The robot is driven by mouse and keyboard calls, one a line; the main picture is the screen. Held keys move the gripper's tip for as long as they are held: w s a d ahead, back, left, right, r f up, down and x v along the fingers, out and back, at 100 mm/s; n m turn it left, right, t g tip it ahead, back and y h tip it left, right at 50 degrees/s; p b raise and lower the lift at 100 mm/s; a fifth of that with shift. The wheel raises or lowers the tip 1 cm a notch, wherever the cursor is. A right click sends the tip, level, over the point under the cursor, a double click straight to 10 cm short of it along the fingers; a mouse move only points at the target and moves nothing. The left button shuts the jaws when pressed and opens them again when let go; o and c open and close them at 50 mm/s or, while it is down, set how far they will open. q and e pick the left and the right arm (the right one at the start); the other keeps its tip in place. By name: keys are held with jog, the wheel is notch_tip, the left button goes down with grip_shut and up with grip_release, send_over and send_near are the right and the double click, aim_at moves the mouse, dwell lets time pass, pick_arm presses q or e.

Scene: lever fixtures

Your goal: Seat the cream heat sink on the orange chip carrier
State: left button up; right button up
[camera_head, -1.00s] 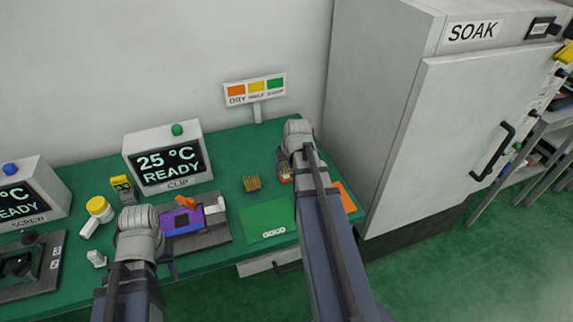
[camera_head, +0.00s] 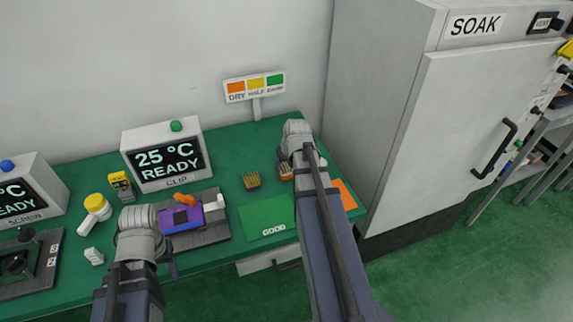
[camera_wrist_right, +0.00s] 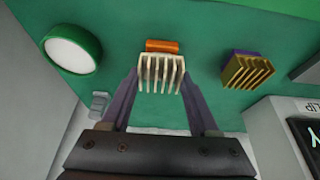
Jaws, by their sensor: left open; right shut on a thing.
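The cream heat sink (camera_wrist_right: 161,72), a finned block, sits between the fingers of my right gripper (camera_wrist_right: 160,84), which is shut on it. An orange block (camera_wrist_right: 162,46) shows just beyond it. The head view shows orange (camera_head: 286,172) beside my right gripper (camera_head: 288,160), whose arm hides most of this spot. I cannot tell whether this orange block is the chip carrier or whether the heat sink touches it. My left gripper (camera_head: 168,240) is open beside a purple carrier (camera_head: 181,219) with a dark square, in the CLIP fixture.
A brass heat sink (camera_head: 251,180) stands left of my right gripper. A green GOOD mat (camera_head: 266,217) and an orange mat (camera_head: 345,195) lie in front. The CLIP display (camera_head: 167,157) and sign (camera_head: 255,88) stand behind. The SOAK cabinet (camera_head: 430,130) bounds the right.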

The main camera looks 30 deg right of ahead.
jog(key=shift+f+b, duration=0.3)
jog(key=shift+b, duration=0.05)
jog(key=shift+f+b, duration=0.3)
jog(key=o, duration=1.5)
jog(key=shift+c, duration=0.2)
jog(key=shift+o, duration=0.2)
jog(key=shift+r, duration=0.1)
jog(key=shift+r+p, duration=3.45)
jog(key=shift+p, duration=0.15)
jog(key=shift+s+f, duration=0.1)
